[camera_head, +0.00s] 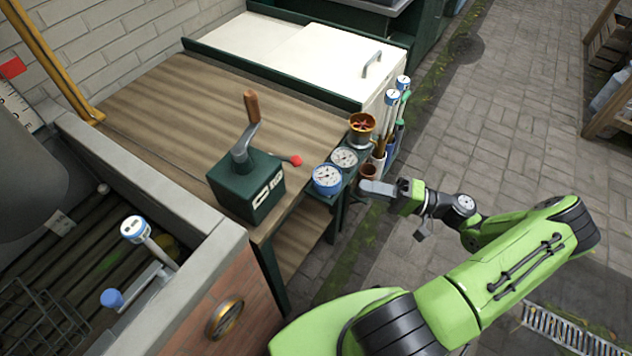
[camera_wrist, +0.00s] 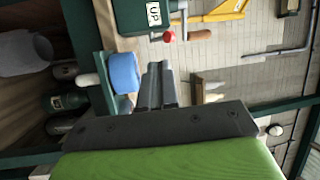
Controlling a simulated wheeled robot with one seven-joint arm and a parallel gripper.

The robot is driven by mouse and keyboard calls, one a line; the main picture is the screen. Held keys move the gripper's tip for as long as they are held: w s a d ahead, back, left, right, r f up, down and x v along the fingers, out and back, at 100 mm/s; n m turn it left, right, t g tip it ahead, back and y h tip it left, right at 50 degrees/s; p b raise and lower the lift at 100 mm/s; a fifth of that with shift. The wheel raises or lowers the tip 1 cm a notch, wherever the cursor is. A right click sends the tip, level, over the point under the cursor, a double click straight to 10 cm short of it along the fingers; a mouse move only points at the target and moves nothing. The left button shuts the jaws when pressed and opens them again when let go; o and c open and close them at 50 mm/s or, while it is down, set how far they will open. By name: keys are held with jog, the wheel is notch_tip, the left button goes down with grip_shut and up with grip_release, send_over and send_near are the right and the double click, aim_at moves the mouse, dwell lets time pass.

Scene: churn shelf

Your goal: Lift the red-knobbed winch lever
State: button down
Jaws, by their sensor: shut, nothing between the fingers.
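The winch is a dark green box (camera_head: 245,188) on the wooden bench, with a crank and brown wooden handle (camera_head: 252,106) on top. Its short lever ends in a red knob (camera_head: 295,160) that sticks out to the right, toward the gauges. In the wrist view the red knob (camera_wrist: 169,36) shows beside the green box (camera_wrist: 148,14), ahead of the fingertips and slightly right of them. My gripper (camera_head: 364,187) is shut and empty, right of the bench edge and the gauges, apart from the lever. Its closed fingers also show in the wrist view (camera_wrist: 160,68).
A blue-rimmed gauge (camera_head: 327,179) and a white-faced gauge (camera_head: 344,158) stand between my gripper and the lever. A brown pot (camera_head: 361,127) and several upright tools (camera_head: 392,103) are behind them. A low wall (camera_head: 160,190) borders the bench at left. Paving at right is open.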

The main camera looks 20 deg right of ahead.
jog(key=w+a+r+m+t+b, duration=0.1)
jog(key=w+a+r, duration=0.2)
jog(key=w+a, duration=0.4)
jog(key=a, duration=0.3)
jog(key=shift+w+r+t, duration=0.25)
jog(key=shift+w+t, duration=0.05)
jog(key=shift+w, duration=0.1)
jog(key=shift+a, duration=0.1)
jog(key=r+h+p, duration=0.1)
jog(key=p, duration=0.1)
jog(key=r+g+p, duration=0.1)
jog(key=p, duration=0.2)
jog(key=w+r+m+h+p, duration=0.1)
jog(key=p, duration=0.2)
jog(key=shift+a+r+g+h, duration=0.25)
jog(key=shift+a+g+h, duration=0.05)
jog(key=shift+a+g, duration=0.1)
jog(key=shift+f, duration=0.1)
jog(key=shift+d, duration=0.15)
